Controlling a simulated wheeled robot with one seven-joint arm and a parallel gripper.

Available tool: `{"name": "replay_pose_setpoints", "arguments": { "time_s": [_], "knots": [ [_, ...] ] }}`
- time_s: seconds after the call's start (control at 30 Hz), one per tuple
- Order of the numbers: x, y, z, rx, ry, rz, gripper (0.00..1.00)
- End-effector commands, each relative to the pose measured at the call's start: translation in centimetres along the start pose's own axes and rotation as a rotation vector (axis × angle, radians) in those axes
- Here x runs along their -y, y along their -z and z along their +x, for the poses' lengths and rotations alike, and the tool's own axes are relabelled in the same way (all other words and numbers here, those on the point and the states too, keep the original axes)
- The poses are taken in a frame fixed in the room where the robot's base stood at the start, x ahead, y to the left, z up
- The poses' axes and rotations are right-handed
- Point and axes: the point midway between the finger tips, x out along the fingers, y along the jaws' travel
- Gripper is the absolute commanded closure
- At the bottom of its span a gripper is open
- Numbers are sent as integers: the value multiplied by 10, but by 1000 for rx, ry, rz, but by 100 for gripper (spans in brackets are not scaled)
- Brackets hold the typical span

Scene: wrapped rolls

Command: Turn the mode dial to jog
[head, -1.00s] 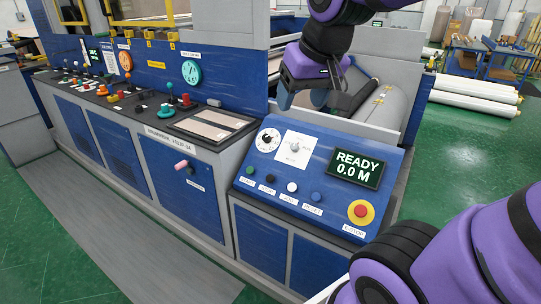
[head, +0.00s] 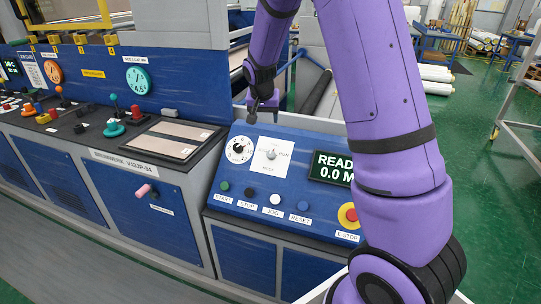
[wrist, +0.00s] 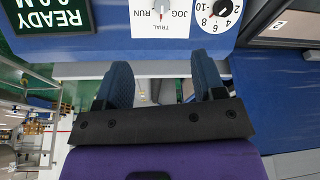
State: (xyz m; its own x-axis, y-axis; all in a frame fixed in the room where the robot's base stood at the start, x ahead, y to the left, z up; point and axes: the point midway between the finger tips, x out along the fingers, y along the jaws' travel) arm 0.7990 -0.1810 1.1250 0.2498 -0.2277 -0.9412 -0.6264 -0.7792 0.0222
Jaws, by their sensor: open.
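The mode dial (head: 271,155) is a small grey knob on a white plate on the sloped blue panel. In the wrist view the mode dial (wrist: 161,6) is cut by the top edge. The inverted labels RUN, TRIAL and JOG (wrist: 181,14) show on its plate, with JOG at the right.
A black numbered knob (head: 238,149) is just left of the mode plate. A READY display (head: 331,168) is at the right, partly behind my arm. Several push buttons (head: 249,192) line the panel's front, and a red emergency stop (head: 350,214) is at the right.

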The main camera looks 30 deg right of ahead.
Motion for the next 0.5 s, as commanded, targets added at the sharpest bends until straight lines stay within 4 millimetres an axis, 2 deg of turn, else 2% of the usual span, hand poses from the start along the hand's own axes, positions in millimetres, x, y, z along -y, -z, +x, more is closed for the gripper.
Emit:
{"name": "replay_pose_setpoints", "arguments": {
  "time_s": [0.03, 0.1, 0.23, 0.4, 0.5],
  "knots": [
    [3, 4, 23, 0, -21, 9, 37],
    [6, 10, 49, -8, -44, 27, 37],
    [9, 16, 92, -21, -79, 54, 37],
    [11, 20, 126, -36, -105, 72, 37],
    [11, 22, 136, -41, -111, 77, 37]
  ]
}}
